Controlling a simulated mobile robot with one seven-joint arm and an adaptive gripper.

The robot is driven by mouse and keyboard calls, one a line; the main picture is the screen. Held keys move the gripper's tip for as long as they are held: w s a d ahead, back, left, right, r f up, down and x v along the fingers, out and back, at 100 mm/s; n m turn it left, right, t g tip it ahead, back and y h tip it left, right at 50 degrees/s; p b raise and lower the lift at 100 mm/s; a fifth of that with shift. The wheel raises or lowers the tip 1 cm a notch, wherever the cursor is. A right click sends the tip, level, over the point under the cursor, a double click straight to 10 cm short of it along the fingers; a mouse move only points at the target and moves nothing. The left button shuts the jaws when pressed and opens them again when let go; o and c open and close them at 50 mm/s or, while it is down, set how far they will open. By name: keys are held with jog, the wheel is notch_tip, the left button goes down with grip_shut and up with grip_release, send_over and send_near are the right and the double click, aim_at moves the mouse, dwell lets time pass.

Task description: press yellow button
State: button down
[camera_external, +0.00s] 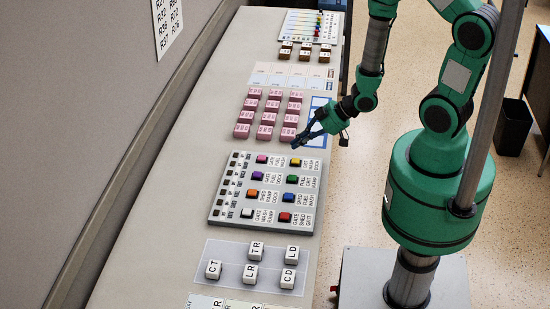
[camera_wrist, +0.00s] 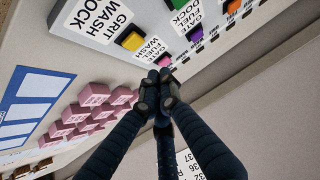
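The yellow button (camera_external: 295,162) is at the top right of a grey button panel (camera_external: 262,230), in the row nearest the pink blocks. In the wrist view the yellow button (camera_wrist: 131,41) is at the upper middle, beside a label reading "GRIT WASH DOCK". My gripper (camera_external: 296,146) is just beyond the panel's upper right edge in the external view, near the yellow button. In the wrist view my gripper (camera_wrist: 158,78) has its dark fingers drawn together at the tips, with nothing held between them. The tips appear apart from the yellow button.
A pink button (camera_external: 262,159) is left of the yellow one; green (camera_external: 292,179) and purple (camera_external: 257,175) buttons are in the row below. Several pink blocks (camera_external: 268,117) stand behind the panel. White lettered cubes (camera_external: 250,274) stand in front. The left strip of desk (camera_external: 170,190) is clear.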

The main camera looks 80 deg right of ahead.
jog(key=shift+r+p, duration=0.5)
jog(key=shift+r, duration=0.35)
jog(key=shift+w, duration=0.1)
notch_tip(320, 180, up, 21)
jog(key=w+g+h+b, duration=0.2)
jog(key=h, duration=0.1)
jog(key=s+a+r+g+y, duration=0.1)
jog(key=s+a+r+y, duration=0.1)
jog(key=s+a+r, duration=1.1)
jog(key=s+r, duration=0.3)
jog(key=shift+r+g+y+b, duration=0.25)
jog(key=shift+g+y+b, duration=0.05)
jog(key=shift+b, duration=0.1)
